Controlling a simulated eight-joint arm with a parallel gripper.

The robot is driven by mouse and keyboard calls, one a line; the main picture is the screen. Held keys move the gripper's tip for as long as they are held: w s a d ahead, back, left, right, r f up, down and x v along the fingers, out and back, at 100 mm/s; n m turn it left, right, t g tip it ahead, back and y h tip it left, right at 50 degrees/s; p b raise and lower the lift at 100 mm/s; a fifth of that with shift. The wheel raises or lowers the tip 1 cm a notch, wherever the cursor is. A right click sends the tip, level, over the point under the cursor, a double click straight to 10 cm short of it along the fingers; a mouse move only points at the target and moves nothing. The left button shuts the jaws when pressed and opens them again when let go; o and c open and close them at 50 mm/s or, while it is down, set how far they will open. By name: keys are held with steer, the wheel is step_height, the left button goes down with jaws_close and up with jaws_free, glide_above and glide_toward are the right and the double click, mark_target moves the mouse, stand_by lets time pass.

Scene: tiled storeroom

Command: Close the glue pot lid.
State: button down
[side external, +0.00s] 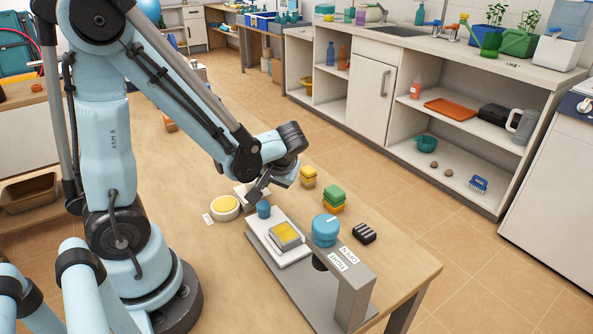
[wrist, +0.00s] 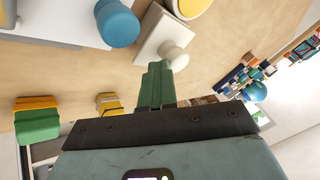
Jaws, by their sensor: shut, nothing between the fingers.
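What looks like the glue pot is a round white-rimmed yellow disc (side external: 225,204) on the table; its edge shows at the top of the wrist view (wrist: 190,6). Beside it is a pale square plate, seemingly the lid, with a white knob (wrist: 174,54); most of it is hidden behind my gripper in the side view. My gripper (side external: 254,197) is shut and empty, low over the table at this plate. In the wrist view its green fingers (wrist: 155,75) are together close to the knob; I cannot tell whether they touch it.
A grey fixture (side external: 303,289) stands close by, with a small blue knob (side external: 263,209), a yellow block (side external: 286,234) and a large blue cylinder (side external: 325,230). Green-and-yellow blocks (side external: 333,196) and a black block (side external: 364,233) lie to the right. Bare table lies behind the disc.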

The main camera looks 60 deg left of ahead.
steer(key=s, duration=0.7)
